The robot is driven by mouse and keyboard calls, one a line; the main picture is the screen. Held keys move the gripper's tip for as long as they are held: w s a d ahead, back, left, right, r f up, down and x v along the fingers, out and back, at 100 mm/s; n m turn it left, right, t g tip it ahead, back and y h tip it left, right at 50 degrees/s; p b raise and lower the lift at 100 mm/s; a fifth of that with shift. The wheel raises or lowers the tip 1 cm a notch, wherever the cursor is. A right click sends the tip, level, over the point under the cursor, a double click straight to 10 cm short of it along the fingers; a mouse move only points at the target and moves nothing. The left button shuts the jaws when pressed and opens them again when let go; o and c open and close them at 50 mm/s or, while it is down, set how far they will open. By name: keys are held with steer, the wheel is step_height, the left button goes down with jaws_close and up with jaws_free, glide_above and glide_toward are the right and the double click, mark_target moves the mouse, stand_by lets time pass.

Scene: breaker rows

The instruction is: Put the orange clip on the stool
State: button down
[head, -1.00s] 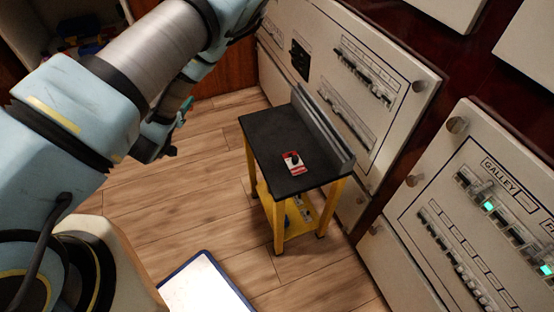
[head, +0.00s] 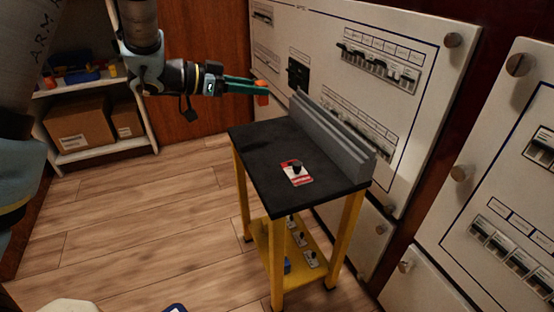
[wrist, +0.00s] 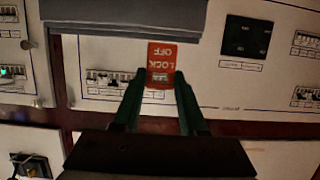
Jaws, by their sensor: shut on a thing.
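The orange clip (wrist: 160,62), a flat tag marked LOCK OFF, is between the fingertips of my gripper (wrist: 158,80) in the wrist view. In the head view my gripper (head: 262,90) points right, with the clip (head: 263,100) showing above and below its green fingers. It is shut on the clip. The stool (head: 262,155) has a black top, yellow legs and a lower yellow shelf. My gripper is above and behind the stool's far edge, apart from it. A red and white card with a black knob (head: 296,172) lies on the top.
A grey raised ledge (head: 335,135) runs along the stool's right side, next to the breaker panel (head: 400,120). Several small parts lie on the stool's lower shelf. A shelf with cardboard boxes (head: 78,122) stands at the left. The floor left of the stool is clear.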

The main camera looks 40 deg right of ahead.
step_height(320, 180, down, 10)
steer(key=b, duration=0.3)
steer(key=shift+r, duration=0.15)
steer(key=shift+c, duration=2.2)
jaws_free()
steer(key=p+v, duration=0.3)
steer(key=v, duration=0.9)
